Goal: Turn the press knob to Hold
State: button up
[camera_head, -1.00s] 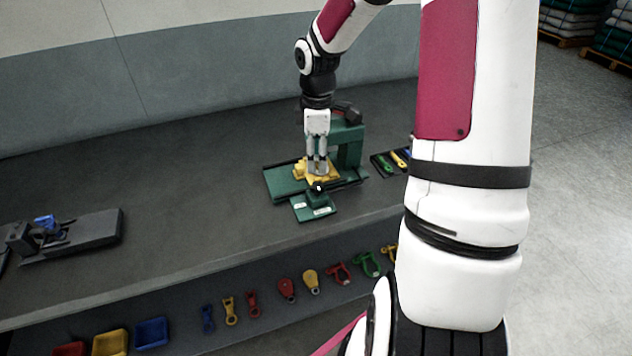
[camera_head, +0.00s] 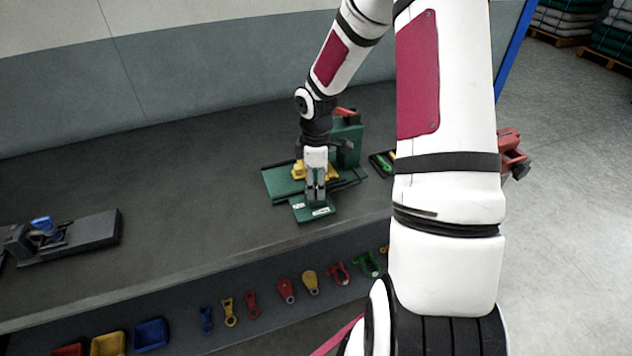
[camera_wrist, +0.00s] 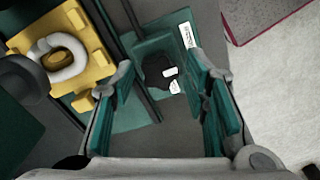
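The press (camera_head: 348,142) is a green machine with a yellow block on its bed, standing on the dark bench. A small green plate (camera_head: 318,214) with white labels juts from its front and also shows in the wrist view (camera_wrist: 180,22). The black knob (camera_wrist: 153,68) with a white mark sits on this plate. My gripper (camera_head: 316,194) points down over the plate and hides the knob in the head view. In the wrist view my gripper (camera_wrist: 160,88) is open, its green-padded fingers on either side of the knob. I cannot tell whether they touch it. The label words are unreadable.
The yellow block (camera_wrist: 92,68) with a pale ring lies close to the left finger. A small dark tray (camera_head: 380,163) is right of the press. A dark fixture with a blue part (camera_head: 85,232) stands far left. Bins and coloured fittings fill the shelf below.

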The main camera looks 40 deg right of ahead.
jog(key=c, duration=0.7)
jog(key=shift+m, duration=0.4)
jog(key=m, duration=0.5)
jog(key=shift+m, duration=0.3)
jog(key=m, duration=0.5)
jog(key=m+b, duration=0.1)
jog(key=m, duration=0.5)
jog(key=shift+m, duration=0.3)
jog(key=o, duration=1.1)
